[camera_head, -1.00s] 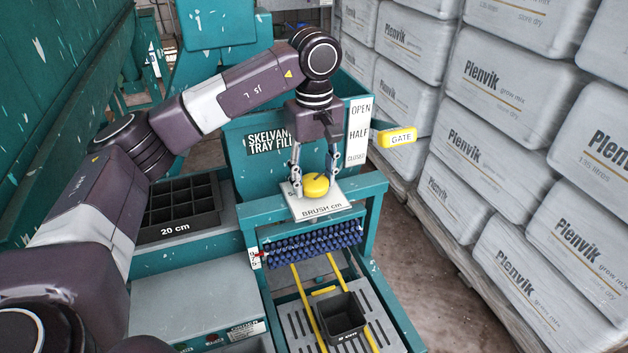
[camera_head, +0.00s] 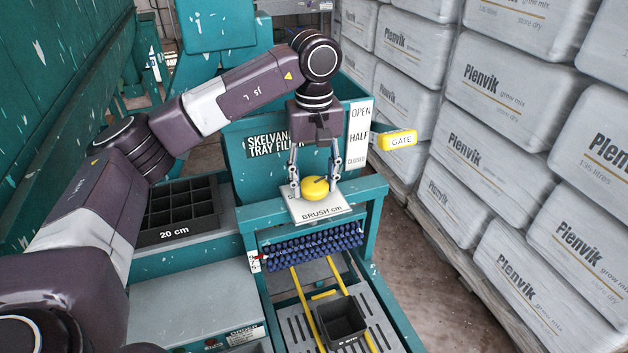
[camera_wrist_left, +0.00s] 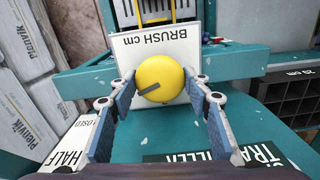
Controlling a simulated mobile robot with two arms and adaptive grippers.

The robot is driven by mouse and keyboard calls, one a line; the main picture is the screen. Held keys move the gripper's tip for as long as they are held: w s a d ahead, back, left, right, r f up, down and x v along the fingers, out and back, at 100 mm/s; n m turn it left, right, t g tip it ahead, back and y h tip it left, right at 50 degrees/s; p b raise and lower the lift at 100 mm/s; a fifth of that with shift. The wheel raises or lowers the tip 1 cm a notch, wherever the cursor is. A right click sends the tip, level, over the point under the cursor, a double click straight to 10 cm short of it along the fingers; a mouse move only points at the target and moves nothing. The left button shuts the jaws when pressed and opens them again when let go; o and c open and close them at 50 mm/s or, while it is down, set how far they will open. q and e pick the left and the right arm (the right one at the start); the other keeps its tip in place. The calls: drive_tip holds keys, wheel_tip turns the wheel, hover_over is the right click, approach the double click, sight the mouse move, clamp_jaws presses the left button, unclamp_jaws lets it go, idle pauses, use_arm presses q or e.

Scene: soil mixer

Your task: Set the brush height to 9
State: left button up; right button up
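The yellow brush knob (camera_head: 315,188) sits on a white plate (camera_head: 322,211) lettered "BRUSH cm". A dark pointer line marks its top; the plate's numbers are mostly hidden or too small to read. My left gripper (camera_head: 315,190) is open, with one finger on each side of the knob. In the left wrist view, the knob (camera_wrist_left: 160,79) lies between the fingertips (camera_wrist_left: 160,84), with small gaps visible. The blue bristle brush (camera_head: 312,246) spans the frame below. A small height scale (camera_head: 255,263) with a red pointer is at its left end; its reading is unclear.
A yellow gate handle (camera_head: 398,140) stands right of the OPEN/HALF/CLOSED plate (camera_head: 358,133). A black cell tray (camera_head: 180,210) is at left. Stacked bags (camera_head: 510,90) fill the right side.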

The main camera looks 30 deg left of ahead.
sight(314, 183)
use_arm(q)
drive_tip(key=shift+o, duration=0.7)
drive_tip(key=shift+r, duration=0.1)
wheel_tip(314, 183, up, 12)
idle(0.6)
